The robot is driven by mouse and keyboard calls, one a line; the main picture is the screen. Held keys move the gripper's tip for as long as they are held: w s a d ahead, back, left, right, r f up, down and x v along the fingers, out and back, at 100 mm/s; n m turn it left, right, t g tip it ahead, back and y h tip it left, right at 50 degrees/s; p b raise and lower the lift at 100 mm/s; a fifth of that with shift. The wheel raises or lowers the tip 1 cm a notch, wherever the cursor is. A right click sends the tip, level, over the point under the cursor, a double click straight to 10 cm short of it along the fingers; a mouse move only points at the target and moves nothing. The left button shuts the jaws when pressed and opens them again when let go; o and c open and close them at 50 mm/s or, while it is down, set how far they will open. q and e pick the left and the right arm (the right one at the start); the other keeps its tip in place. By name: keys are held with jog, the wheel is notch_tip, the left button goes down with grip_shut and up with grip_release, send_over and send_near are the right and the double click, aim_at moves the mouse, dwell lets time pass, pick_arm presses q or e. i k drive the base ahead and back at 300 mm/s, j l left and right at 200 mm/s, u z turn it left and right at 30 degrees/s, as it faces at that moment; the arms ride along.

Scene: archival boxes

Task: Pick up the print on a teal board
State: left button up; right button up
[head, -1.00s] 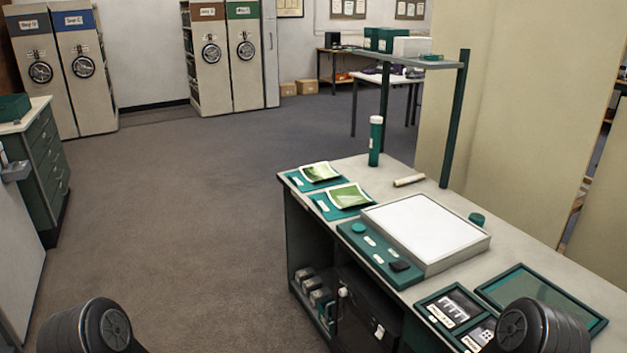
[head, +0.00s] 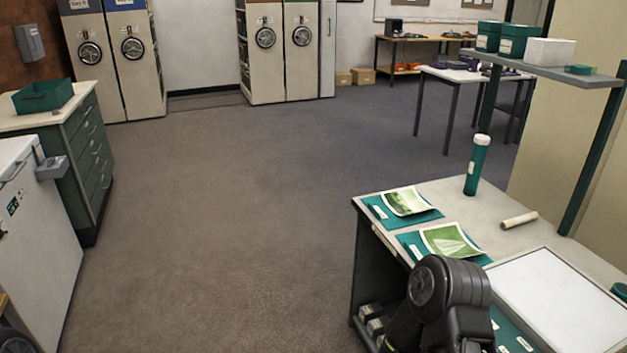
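Two green prints with curled edges lie on teal boards on the workbench at right in the head view. The farther print (head: 407,201) rests on its teal board (head: 376,212) near the bench's far left corner. The nearer print (head: 449,240) rests on another teal board (head: 412,246), whose near side is partly hidden by my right arm. Each board carries a small white label. My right arm's dark links rise in front of the bench, and its gripper is out of view. Only a bit of my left arm shows at the bottom left corner, without its gripper.
The workbench (head: 463,198) also holds a teal tube (head: 477,165), a cream roll (head: 519,220) and a white light panel (head: 560,305). A shelf (head: 545,70) on posts stands over it. Drawers (head: 88,150) and a white cabinet (head: 35,240) stand at left. The floor (head: 240,220) between is clear.

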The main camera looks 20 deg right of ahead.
aim_at(397, 209)
jog(key=i+j+z, duration=0.1)
jog(key=i, duration=0.55)
jog(key=i+j+z, duration=0.1)
jog(key=i, duration=0.55)
jog(key=i+j+z, duration=0.1)
jog(key=i+z, duration=0.15)
jog(key=z, duration=0.15)
jog(key=i+j+z, duration=0.2)
jog(key=z, duration=0.2)
jog(key=i+j+z, duration=0.2)
jog(key=z, duration=0.2)
jog(key=i+j+z, duration=0.15)
jog(key=j+z, duration=0.25)
jog(key=i+j+z, duration=0.15)
jog(key=j+z, duration=0.15)
jog(key=z, duration=0.15)
jog(key=j+z, duration=0.6)
jog(key=j, duration=0.2)
jog(key=k, duration=0.1)
jog(key=i, duration=0.15)
